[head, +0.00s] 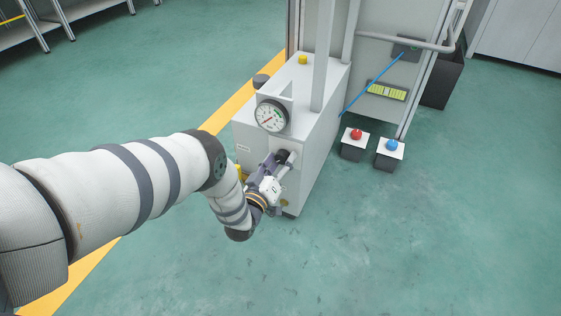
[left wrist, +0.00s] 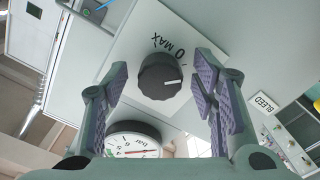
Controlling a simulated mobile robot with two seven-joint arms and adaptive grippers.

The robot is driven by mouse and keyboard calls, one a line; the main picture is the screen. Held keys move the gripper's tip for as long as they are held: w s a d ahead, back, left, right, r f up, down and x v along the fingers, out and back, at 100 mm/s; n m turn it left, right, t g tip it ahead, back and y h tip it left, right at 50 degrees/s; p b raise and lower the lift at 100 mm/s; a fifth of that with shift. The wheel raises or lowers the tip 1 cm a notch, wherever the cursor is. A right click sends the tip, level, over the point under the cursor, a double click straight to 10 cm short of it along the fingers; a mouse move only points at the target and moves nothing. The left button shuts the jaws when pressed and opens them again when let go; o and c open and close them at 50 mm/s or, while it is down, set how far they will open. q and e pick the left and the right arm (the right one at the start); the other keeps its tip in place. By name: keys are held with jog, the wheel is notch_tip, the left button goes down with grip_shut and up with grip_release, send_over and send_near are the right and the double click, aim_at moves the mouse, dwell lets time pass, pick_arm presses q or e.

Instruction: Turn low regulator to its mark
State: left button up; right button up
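The low regulator knob (left wrist: 160,76) is dark and round, with a white pointer line, on a white plate marked "0" and "MAX" (left wrist: 168,42). In the wrist view the line points right, away from the lettering. My left gripper (left wrist: 158,88) has its purple-padded fingers on either side of the knob, with a visible gap on each side. In the head view my left gripper (head: 275,163) is at the front of the grey cabinet (head: 310,130), partly covering the dark knob (head: 283,156). A round pressure gauge (head: 271,115) sits above it. My right gripper is out of view.
Red (head: 356,134) and blue (head: 392,145) push buttons stand on boxes right of the cabinet. The floor in front is clear.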

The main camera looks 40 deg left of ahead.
pick_arm(q)
jog(key=v, duration=1.2)
jog(key=shift+d, duration=0.1)
